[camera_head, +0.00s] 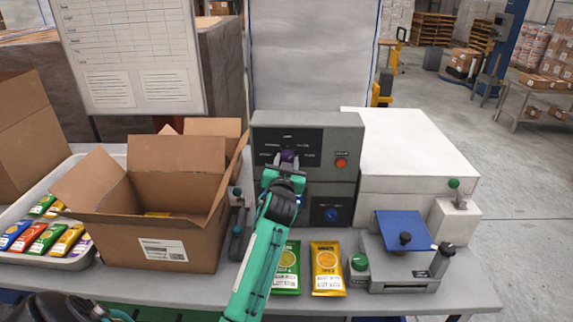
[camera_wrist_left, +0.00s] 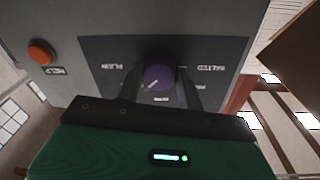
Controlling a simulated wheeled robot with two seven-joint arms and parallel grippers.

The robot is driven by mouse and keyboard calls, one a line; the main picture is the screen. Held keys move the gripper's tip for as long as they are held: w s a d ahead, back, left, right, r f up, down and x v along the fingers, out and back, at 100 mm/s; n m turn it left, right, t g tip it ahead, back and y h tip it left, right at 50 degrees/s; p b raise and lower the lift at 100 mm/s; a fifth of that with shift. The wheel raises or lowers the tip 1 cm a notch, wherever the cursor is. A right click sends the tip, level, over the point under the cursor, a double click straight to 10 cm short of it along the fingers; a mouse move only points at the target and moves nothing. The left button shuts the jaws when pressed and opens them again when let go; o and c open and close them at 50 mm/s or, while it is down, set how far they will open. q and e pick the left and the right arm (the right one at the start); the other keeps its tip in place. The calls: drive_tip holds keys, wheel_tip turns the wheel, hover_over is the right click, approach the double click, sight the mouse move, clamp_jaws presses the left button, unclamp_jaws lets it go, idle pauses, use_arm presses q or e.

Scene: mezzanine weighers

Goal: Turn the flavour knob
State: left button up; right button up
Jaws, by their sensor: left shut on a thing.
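The flavour knob (camera_head: 288,156) is a purple round knob with a pale pointer line, on the dark label panel of a grey control box (camera_head: 345,121). In the left wrist view the purple knob (camera_wrist_left: 158,77) sits between the two dark fingers, with flavour labels around it. My left gripper (camera_head: 286,163) is at the panel, its fingers closed on the knob's sides. It also shows in the left wrist view (camera_wrist_left: 160,88). The lower part of the panel is hidden by my left arm. My right gripper does not show.
An orange-red button (camera_head: 341,163) is right of the knob. A blue knob (camera_head: 332,214) is lower down. An open cardboard box (camera_head: 170,240) stands at left by a tray of packets. Green and yellow packets (camera_head: 327,268) lie in front. A blue-topped device (camera_head: 405,231) stands at right.

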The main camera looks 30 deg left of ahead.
use_arm(q)
drive_tip(key=o, duration=1)
drive_tip(key=shift+s+d+f, duration=0.2)
drive_tip(key=shift+s+d, duration=0.1)
drive_tip(key=shift+s, duration=0.2)
drive_tip(key=b+v, duration=0.4)
drive_tip(key=v, duration=0.8)
drive_tip(key=shift+s+d+r, duration=0.15)
drive_tip(key=shift+s, duration=0.15)
